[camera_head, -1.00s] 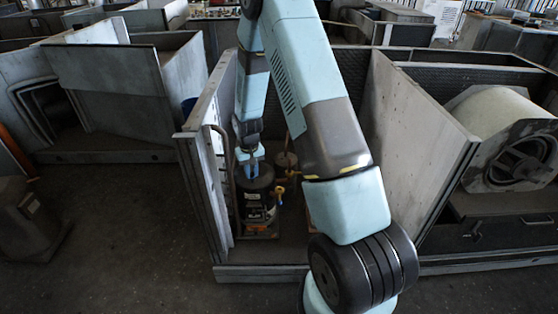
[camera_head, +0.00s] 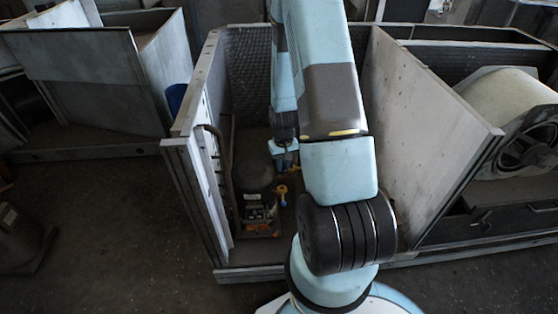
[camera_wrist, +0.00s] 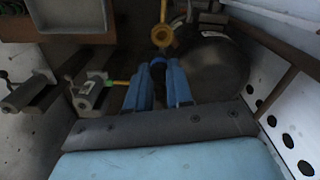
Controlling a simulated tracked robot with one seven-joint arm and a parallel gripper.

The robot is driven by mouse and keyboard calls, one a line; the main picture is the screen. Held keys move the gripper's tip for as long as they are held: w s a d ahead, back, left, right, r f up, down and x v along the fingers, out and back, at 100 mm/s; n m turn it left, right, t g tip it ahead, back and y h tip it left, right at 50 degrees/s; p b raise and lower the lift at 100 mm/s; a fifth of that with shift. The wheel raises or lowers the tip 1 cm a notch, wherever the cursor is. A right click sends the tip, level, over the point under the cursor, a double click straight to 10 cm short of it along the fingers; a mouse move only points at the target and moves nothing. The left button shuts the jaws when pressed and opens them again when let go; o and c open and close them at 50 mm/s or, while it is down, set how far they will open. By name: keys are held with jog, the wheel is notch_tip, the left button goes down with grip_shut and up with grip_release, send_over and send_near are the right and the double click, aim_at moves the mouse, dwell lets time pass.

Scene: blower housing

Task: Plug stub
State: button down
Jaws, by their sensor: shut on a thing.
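My gripper (camera_wrist: 158,70) is in the wrist view, its two blue fingers shut on a small dark blue piece (camera_wrist: 157,61), probably the plug. Much of the piece is hidden between the fingers. Just beyond it is a yellow-orange round fitting with a stem (camera_wrist: 162,37), perhaps the stub; I cannot tell whether they touch. A dark rounded compressor (camera_wrist: 210,66) lies right of the fingers. In the head view my gripper (camera_head: 286,166) is low inside the bay, right of the compressor (camera_head: 256,196) and above the yellow fitting (camera_head: 282,191).
The bay has a left wall panel (camera_head: 190,150) and a right wall panel (camera_head: 425,130) close around my arm. A brown pipe (camera_head: 222,165) runs along the left wall.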

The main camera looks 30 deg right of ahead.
jog(key=shift+a+f, duration=0.2)
jog(key=shift+f, duration=3.15)
jog(key=shift+f, duration=0.15)
jog(key=shift+f, duration=1.3)
dwell(0.5)
jog(key=shift+c, duration=2.3)
grip_release()
jog(key=shift+r, duration=0.15)
jog(key=shift+r, duration=3.35)
